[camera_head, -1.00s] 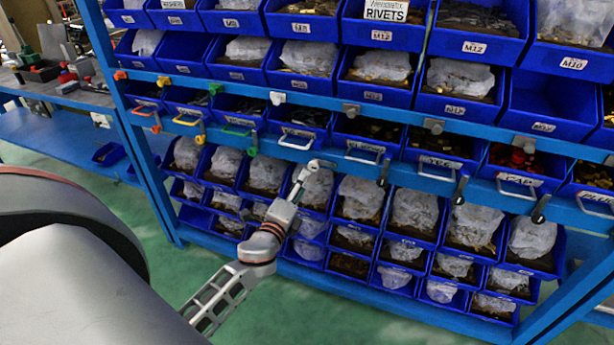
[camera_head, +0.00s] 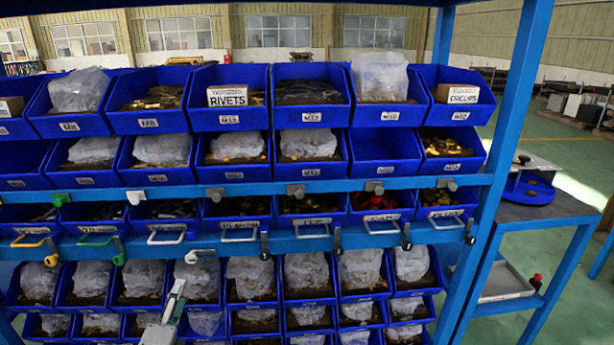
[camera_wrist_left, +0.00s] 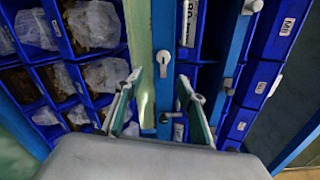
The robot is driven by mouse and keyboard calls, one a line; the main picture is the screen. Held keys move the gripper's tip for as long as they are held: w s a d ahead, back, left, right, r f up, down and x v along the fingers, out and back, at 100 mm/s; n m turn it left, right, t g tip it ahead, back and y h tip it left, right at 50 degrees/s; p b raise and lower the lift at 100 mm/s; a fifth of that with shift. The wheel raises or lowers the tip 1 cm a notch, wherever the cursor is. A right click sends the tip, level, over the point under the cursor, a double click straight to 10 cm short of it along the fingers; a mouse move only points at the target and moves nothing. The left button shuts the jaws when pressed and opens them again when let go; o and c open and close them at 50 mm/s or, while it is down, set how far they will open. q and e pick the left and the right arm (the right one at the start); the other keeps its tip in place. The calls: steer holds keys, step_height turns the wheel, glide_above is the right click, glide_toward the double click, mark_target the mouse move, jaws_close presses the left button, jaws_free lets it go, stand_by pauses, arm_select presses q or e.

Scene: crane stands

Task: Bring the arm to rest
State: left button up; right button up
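My left gripper (camera_head: 176,297) shows at the lower left of the head view, in front of the blue rack's lower bins, with my arm mostly below the picture. In the left wrist view my left gripper (camera_wrist_left: 157,85) has its two fingers spread apart, with nothing held between them. Behind the gap stand a blue rack post and a pale knob (camera_wrist_left: 164,58). Whether a fingertip touches the rack cannot be told. My right gripper is in neither view.
The blue rack (camera_head: 365,186) holds rows of labelled bins, with drawer handles (camera_head: 240,237) and hanging latches (camera_head: 406,237) sticking out in front. A side table (camera_head: 520,210) with a grey tray (camera_head: 505,281) stands right of it. Open green floor lies beyond.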

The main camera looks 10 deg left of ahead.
arm_select(q)
steer(key=s+d+f+n+g+h, duration=0.6)
steer(key=s+d+f+n, duration=0.7)
steer(key=s+d+f, duration=0.6)
steer(key=shift+s+d+f+n+g+h, duration=0.2)
steer(key=shift+s+f+n+g+h, duration=0.15)
steer(key=shift+s+f, duration=0.7)
steer(key=shift+r, duration=0.1)
